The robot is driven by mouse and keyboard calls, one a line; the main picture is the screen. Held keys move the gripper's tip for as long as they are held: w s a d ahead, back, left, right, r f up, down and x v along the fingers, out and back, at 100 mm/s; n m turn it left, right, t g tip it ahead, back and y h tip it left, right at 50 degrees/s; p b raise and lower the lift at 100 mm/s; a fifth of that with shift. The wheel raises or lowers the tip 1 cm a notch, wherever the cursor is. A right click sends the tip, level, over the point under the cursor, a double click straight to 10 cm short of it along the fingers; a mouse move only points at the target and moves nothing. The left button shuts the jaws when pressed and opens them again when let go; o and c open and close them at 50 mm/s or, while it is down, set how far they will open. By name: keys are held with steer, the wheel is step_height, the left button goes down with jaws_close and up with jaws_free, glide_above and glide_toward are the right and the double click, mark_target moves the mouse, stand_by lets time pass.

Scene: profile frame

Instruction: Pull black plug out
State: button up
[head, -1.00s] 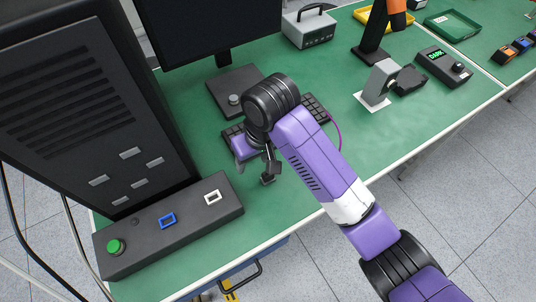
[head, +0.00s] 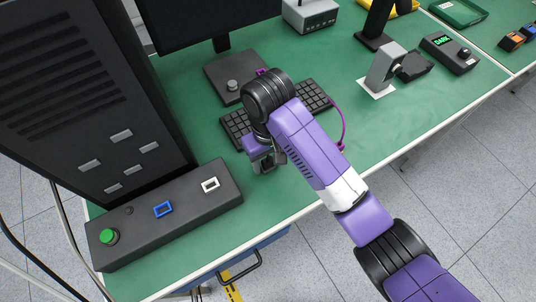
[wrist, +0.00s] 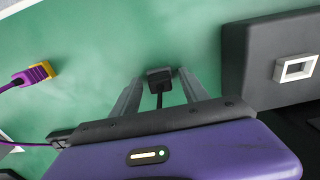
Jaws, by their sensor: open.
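The black plug (wrist: 159,79) lies between my gripper's two fingertips in the wrist view, over the green table top. Its thin black cable runs back toward the gripper body. It is away from the white-framed socket (wrist: 296,68). My gripper (wrist: 160,73) is open, with its fingers on either side of the plug; I cannot tell whether either touches it. In the head view my gripper (head: 264,163) is low over the table, right of the dark socket box (head: 190,215), and my arm largely hides the plug.
The socket box carries a blue-framed socket (head: 163,209) and a green button (head: 109,237). A yellow and purple plug (wrist: 36,74) on a purple cable lies apart to the left in the wrist view. A keyboard (head: 312,96) lies behind the gripper. A tall dark cabinet (head: 95,95) stands at left.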

mark_target(268, 160)
steer(key=shift+c, duration=0.2)
jaws_close()
steer(key=shift+r+p, duration=1.05)
steer(key=shift+p, duration=0.2)
steer(key=shift+r+p, duration=0.9)
steer(key=shift+p, duration=0.25)
steer(key=shift+r, duration=0.5)
